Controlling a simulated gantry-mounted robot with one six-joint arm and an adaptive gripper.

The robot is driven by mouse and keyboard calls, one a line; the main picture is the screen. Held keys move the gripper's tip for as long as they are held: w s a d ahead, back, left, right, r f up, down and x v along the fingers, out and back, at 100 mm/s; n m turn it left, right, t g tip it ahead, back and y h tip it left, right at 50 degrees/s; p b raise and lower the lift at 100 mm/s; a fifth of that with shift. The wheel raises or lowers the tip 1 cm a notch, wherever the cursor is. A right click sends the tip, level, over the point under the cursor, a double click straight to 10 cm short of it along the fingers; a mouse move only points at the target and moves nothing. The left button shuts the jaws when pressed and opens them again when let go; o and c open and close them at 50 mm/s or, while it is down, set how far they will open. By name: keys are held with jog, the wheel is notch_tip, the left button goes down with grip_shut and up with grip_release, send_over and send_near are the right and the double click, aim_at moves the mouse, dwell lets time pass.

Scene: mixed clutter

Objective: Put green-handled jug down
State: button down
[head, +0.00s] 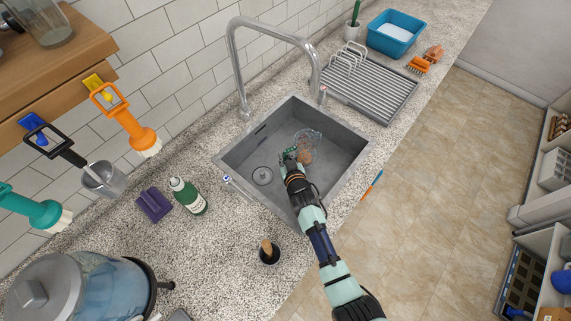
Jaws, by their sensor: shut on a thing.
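The green-handled jug (308,137) is clear, with a green handle on its left side. It shows over the basin of the grey sink (235,163), right of the drain. Something brownish shows at its lower part; I cannot tell what it is. My gripper (290,157) is shut on the jug at its handle and partly hides it. I cannot tell whether the jug touches the sink floor.
A tall curved faucet (233,65) stands behind the sink. A ridged drying rack (375,93) lies to the right, with a blue tub (388,44) beyond. A green bottle (190,198) and purple sponge (154,205) stand left. The basin's left part is free.

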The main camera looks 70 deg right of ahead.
jog(key=shift+f+b, duration=0.75)
jog(key=shift+f, duration=1.3)
jog(key=shift+f, duration=0.2)
jog(key=c, duration=1.2)
grip_release()
jog(key=shift+o, duration=0.2)
jog(key=shift+r, duration=0.15)
jog(key=shift+s+a+r, duration=0.15)
jog(key=shift+a+r, duration=0.05)
jog(key=shift+r, duration=0.05)
jog(key=p+v, duration=0.2)
jog(key=v, duration=0.5)
